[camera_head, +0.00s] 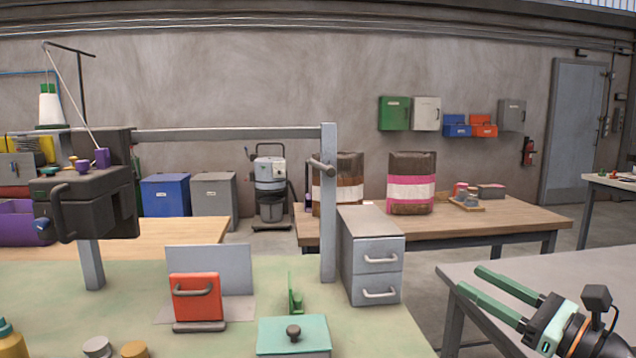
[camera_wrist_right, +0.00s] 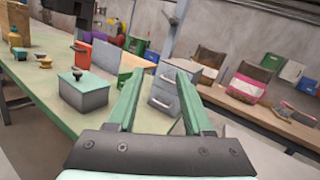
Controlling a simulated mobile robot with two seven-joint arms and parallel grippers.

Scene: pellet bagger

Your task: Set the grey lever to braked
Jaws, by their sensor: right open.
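A short grey bar (camera_head: 321,166) with a rounded end sticks out from the upright grey post (camera_head: 328,230) on the green-topped bench; it is the only grey lever-like part I make out. I see no braked marking on it, and its setting cannot be told. My right gripper (camera_head: 473,281) is at the lower right in the head view, well apart from the bar, open and empty. Its two green fingers also show spread in the right wrist view (camera_wrist_right: 161,76). My left gripper is not in view.
A black sewing head (camera_head: 90,195) hangs at left. A wooden table (camera_head: 500,222) behind holds two sacks. A grey table (camera_head: 560,277) lies near my right gripper.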

